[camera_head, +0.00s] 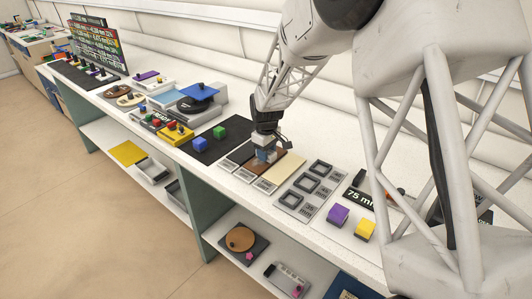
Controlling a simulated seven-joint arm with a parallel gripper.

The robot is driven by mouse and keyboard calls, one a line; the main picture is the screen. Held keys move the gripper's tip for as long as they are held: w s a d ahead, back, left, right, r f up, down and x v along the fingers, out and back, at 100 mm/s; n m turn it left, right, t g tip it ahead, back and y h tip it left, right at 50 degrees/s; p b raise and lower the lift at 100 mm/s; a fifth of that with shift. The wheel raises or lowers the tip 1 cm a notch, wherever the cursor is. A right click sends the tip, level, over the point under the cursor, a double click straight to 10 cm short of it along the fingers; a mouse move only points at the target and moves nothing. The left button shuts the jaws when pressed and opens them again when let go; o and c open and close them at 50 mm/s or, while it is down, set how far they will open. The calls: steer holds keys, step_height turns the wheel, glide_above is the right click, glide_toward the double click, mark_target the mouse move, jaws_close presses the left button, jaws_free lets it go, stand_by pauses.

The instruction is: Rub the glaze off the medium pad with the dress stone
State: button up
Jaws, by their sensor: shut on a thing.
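A row of three flat pads lies on the white counter in the head camera view. The left pad (239,154) is dark. The middle pad (287,158) is brown and partly hidden by my gripper. The right pad (277,178) is cream. Pale label plates sit at their front ends, too small to read. My gripper (264,147) points down over the brown middle pad. It is shut on a small blue-grey block (263,156), which appears to be the dress stone. The block is low over the brown pad; I cannot tell whether it touches. Any glaze is too small to make out.
A black mat (205,157) with a blue cube (200,145) and a green cube (219,132) lies left of the pads. A grey plate with square frames (292,201) lies right, then a purple cube (338,215) and a yellow cube (365,229). My arm hides the right side.

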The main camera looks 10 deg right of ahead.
steer(key=shift+w+d, duration=0.85)
steer(key=shift+d, duration=0.1)
steer(key=shift+w+d, duration=0.85)
steer(key=shift+w, duration=0.05)
steer(key=shift+s+a, duration=0.9)
steer(key=shift+a, duration=0.05)
steer(key=shift+s+a, duration=0.9)
steer(key=shift+s+a, duration=0.15)
